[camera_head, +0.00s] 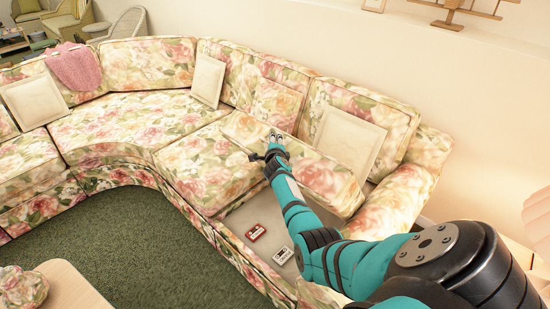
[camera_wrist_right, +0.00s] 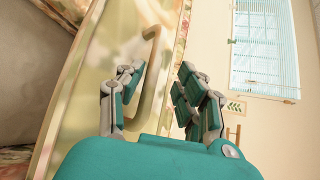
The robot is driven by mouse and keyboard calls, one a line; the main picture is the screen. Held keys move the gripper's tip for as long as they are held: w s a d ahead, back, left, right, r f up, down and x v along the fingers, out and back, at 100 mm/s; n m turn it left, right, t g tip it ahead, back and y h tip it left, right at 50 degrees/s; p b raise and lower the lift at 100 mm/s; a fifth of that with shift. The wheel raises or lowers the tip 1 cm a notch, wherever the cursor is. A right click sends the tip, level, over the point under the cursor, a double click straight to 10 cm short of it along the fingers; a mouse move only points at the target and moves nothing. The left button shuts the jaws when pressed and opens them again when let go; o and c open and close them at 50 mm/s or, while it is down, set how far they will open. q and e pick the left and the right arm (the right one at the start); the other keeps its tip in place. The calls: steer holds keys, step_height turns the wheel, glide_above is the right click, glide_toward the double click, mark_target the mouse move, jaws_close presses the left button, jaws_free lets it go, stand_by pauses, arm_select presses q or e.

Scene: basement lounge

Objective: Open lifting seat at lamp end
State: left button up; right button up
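The floral lifting seat (camera_head: 325,182) at the right end of the sofa, by the lamp, is raised and tilted up toward the backrest. Below it a pale storage compartment (camera_head: 240,217) shows, partly behind my right arm. My right gripper (camera_head: 275,140) is at the left end of the raised seat. In the right wrist view the fingers (camera_wrist_right: 161,70) are spread apart, with a beige loop-shaped handle (camera_wrist_right: 152,85) seen between or just beyond them. I cannot tell whether they touch it. My left gripper is out of view.
A red cassette-like item (camera_head: 256,233) and a white one (camera_head: 283,255) lie in the compartment. Cream cushions (camera_head: 349,140) lean on the backrest. A lampshade (camera_head: 538,222) stands at the right edge. A low table (camera_head: 75,287) is at bottom left; green carpet (camera_head: 140,240) is clear.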

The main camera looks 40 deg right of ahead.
steer(key=s+a, duration=0.8)
steer(key=s, duration=0.2)
steer(key=shift+r, duration=0.1)
